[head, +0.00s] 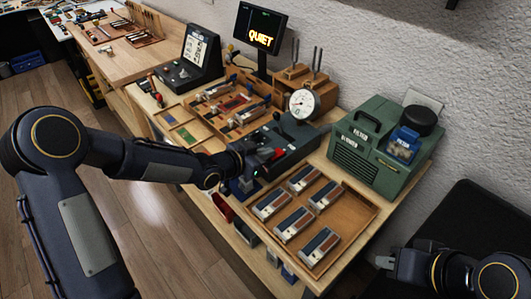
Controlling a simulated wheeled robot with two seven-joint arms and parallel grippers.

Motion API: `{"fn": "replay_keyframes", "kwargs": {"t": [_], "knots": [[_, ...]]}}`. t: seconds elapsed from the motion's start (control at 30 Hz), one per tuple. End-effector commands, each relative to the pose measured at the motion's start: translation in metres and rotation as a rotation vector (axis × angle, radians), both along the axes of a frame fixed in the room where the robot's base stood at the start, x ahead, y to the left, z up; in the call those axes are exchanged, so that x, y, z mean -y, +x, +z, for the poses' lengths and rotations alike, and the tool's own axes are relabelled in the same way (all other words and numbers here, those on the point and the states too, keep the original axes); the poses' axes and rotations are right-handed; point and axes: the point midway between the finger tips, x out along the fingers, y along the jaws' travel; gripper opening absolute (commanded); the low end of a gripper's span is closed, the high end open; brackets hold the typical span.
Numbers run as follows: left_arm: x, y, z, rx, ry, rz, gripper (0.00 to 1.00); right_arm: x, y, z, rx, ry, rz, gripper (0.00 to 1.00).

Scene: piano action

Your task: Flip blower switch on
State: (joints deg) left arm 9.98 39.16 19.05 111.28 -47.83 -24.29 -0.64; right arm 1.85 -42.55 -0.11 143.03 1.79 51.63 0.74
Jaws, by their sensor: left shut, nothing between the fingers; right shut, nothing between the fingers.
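A green cabinet (380,150) with a vented front, small labels, a black round cap and a blue jar stands at the back right of the bench; it looks like the blower unit. I cannot make out a switch clearly on it or its position. My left gripper (246,174) is shut and empty, low over the front of a dark machine (285,145) with a dial gauge and a red part; its tips are partly hidden. The green cabinet is well to its right. My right gripper (386,262) is shut and empty at the lower right, in front of the bench.
A wooden tray (347,237) of several brown-and-grey blocks lies at the bench's front right. A monitor (258,25) reading "QUIET" and a dark console (190,58) stand behind. A black panel (470,225) is at right. Wooden floor (150,220) is open at left.

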Motion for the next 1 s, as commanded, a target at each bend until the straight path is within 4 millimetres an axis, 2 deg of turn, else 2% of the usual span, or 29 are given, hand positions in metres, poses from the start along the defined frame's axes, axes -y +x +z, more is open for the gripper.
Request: {"fn": "replay_keyframes", "kwargs": {"t": [0.17, 0.2, 0.43, 0.8, 1.0], "knots": [[-0.002, -0.002, -0.017, 0.005, -0.004, 0.001, 0.0, 0.0, 0.0, -0.022, 0.0, 0.0, 0.0, 0.0], [-0.002, -0.002, -0.009, 0.004, -0.003, 0.0, 0.0, 0.0, 0.0, -0.014, -0.001, 0.0, 0.0, 0.0], [-0.002, -0.002, -0.009, 0.001, -0.002, 0.0, 0.0, 0.0, 0.0, -0.012, 0.0, 0.0, 0.0, 0.0], [-0.002, -0.002, 0.007, 0.002, -0.003, 0.0, 0.0, 0.0, 0.0, -0.001, 0.0, 0.0, 0.0, 0.0], [-0.002, -0.002, 0.007, 0.002, -0.003, 0.0, 0.0, 0.0, 0.0, -0.002, 0.0, 0.0, 0.0, 0.0]]}}
